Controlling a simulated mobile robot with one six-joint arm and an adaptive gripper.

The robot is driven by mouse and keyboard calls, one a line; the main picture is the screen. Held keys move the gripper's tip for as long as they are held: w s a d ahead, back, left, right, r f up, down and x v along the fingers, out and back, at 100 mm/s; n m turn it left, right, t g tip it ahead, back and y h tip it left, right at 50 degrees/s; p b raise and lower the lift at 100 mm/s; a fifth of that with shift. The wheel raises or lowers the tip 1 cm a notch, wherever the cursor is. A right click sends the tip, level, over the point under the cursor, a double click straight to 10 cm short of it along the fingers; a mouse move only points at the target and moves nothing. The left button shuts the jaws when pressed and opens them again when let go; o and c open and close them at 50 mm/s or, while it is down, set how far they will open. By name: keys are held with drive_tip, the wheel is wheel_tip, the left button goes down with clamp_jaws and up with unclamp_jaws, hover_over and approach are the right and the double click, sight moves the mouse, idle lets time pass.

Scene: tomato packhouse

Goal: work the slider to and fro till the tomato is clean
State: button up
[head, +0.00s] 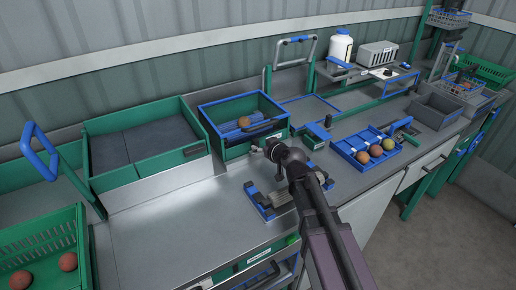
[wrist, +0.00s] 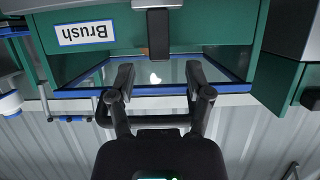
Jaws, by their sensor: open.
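The brush box is green with a blue rim (head: 213,104) and stands mid-bench in the head view. A brownish tomato (head: 244,121) lies inside it beside a dark bar. In the wrist view the box's front (wrist: 200,28) appears upside down with a "Brush" label. A dark upright slider handle (wrist: 158,35) shows there in front of the box, lined up between my fingertips. My gripper (wrist: 158,76) is open and empty, its fingers apart and short of the handle. In the head view my gripper (head: 262,149) is just in front of the box, partly hidden by my arm.
A blue tray (head: 346,151) with three tomatoes lies right of my arm. A blue and grey fixture (head: 262,204) lies on the bench near my arm. Green bins (head: 92,160) stand left, with tomatoes in a crate (head: 45,240). Bare bench (head: 165,225) lies left of my arm.

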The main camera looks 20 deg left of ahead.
sight(257, 143)
drive_tip(key=shift+b+x, duration=0.5)
drive_tip(key=shift+x, duration=1.35)
drive_tip(key=shift+r, duration=0.1)
clamp_jaws()
